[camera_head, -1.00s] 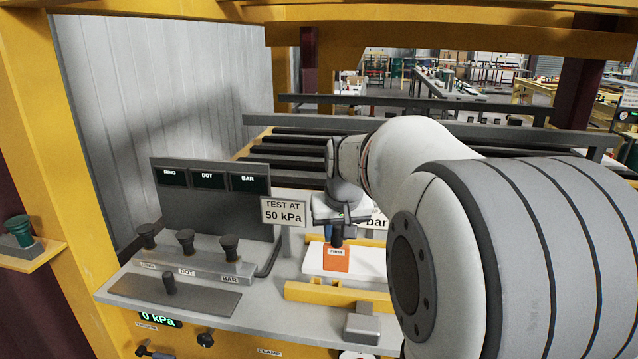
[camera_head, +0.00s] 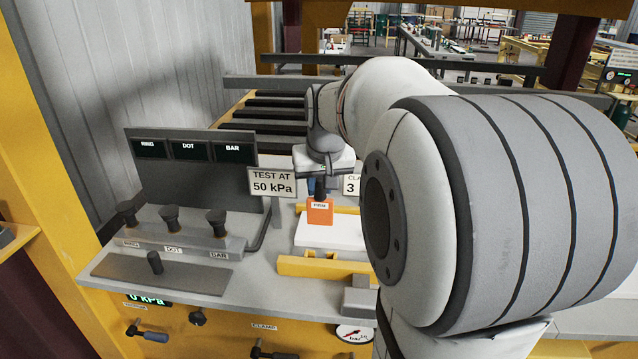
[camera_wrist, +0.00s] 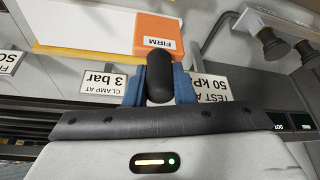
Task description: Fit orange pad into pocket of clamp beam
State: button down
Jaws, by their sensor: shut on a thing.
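The orange pad (camera_head: 320,212), marked FIRM, has a black knob-like handle and also shows in the wrist view (camera_wrist: 170,28). My gripper (camera_head: 320,186) is shut on the pad's black handle; its two blue fingers lie on either side of it in the wrist view (camera_wrist: 160,80). The pad hangs over the back part of a white slab (camera_head: 330,232); I cannot tell whether it touches. A yellow beam (camera_head: 325,265) with a notch in its upper side lies in front of the slab. Another yellow strip shows behind the slab. I cannot tell which is the clamp beam.
A "TEST AT 50 kPa" sign (camera_head: 272,183) stands just left of my gripper. A second sign (camera_head: 351,186) is partly hidden by my arm. A panel with several black knobs (camera_head: 170,219) is at left. A grey block (camera_head: 360,295) sits front right.

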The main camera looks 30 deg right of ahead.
aim_at(321, 217)
notch_tip(321, 217, down, 9)
jog(key=b, duration=0.7)
jog(key=shift+f+b, duration=0.2)
jog(key=shift+b, duration=0.2)
dwell(1.7)
jog(key=shift+f+b, duration=0.3)
jog(key=shift+f, duration=0.05)
jog(key=shift+f+b, duration=1.65)
jog(key=shift+f, duration=0.4)
jog(key=c, duration=1.1)
grip_release()
jog(key=shift+c, duration=0.2)
jog(key=v, duration=0.7)
jog(key=shift+r, duration=0.4)
jog(key=shift+s, duration=0.15)
